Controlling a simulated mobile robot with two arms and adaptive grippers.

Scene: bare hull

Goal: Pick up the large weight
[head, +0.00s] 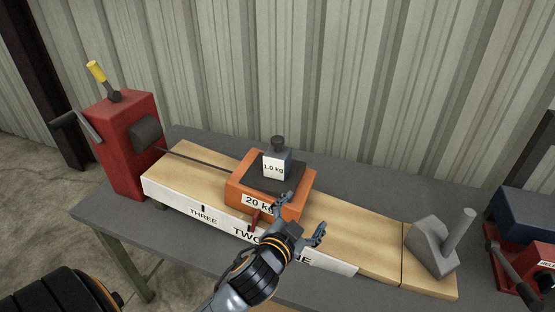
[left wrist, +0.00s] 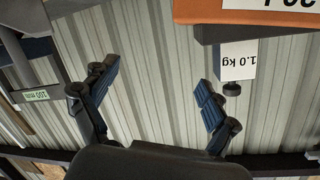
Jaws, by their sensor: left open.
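The block's label starts with "20 k"; the rest is hidden by my gripper. The block sits on a wooden board (head: 360,236). My left gripper (head: 306,217) is open and empty, in front of the block's right side and lower in the picture than the weight. In the left wrist view the weight (left wrist: 238,62) appears upside down at the upper right, outside the open fingers (left wrist: 156,76), below the orange block (left wrist: 250,13).
A red winch-like box (head: 118,142) with a yellow-tipped lever stands at the board's left end, a rod running from it toward the block. A grey angled bracket (head: 432,248) is at the right end. Red and blue equipment (head: 525,235) is far right. A corrugated wall stands behind.

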